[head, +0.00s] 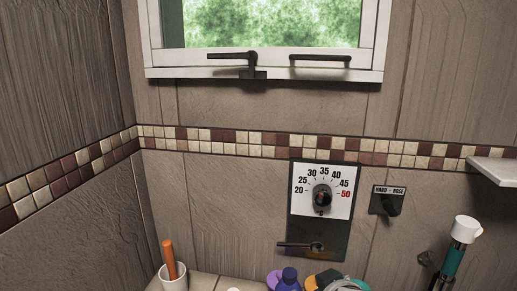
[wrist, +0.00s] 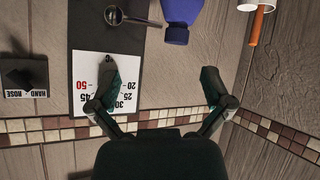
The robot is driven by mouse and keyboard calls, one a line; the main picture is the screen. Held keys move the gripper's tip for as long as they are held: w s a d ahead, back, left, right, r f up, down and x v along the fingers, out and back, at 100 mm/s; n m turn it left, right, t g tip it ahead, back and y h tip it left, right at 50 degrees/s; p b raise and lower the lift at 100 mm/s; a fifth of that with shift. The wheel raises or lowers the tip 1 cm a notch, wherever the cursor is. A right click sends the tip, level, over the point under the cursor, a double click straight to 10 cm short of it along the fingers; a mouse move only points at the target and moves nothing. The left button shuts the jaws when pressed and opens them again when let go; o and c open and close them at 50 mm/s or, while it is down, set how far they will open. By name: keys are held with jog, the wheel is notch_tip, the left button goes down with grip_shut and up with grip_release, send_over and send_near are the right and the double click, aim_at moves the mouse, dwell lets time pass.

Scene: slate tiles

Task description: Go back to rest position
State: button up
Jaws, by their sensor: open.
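My gripper (wrist: 160,92) is in the wrist view, its two dark fingers spread apart with nothing between them. That view is upside down. The left finger overlaps the white dial plate (wrist: 88,70) of the wall control; the right finger is in front of bare wall tile. I cannot tell whether the left finger touches the plate. In the head view the control panel (head: 298,225) is on the wall, with a temperature dial (head: 322,197) marked 20 to 50 and a small lever (head: 300,245) below. My gripper does not show in the head view.
A window (head: 265,40) with dark handles is above. A hand/hose switch (head: 388,200) and a white shelf (head: 495,170) are on the right.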

jog(key=s+d+f+m+g+h, duration=0.1)
jog(key=s+d+f+m+g, duration=0.1)
jog(key=s, duration=0.3)
jog(key=s+d+f+m+g+h, duration=0.1)
jog(key=s+d+f+m+g, duration=0.1)
jog(key=s, duration=0.3)
jog(key=shift+s+d+m+g, duration=0.3)
jog(key=shift+d+g, duration=0.25)
jog(key=shift+g, duration=0.15)
jog(key=shift+f, duration=0.1)
jog(key=shift+r, duration=0.45)
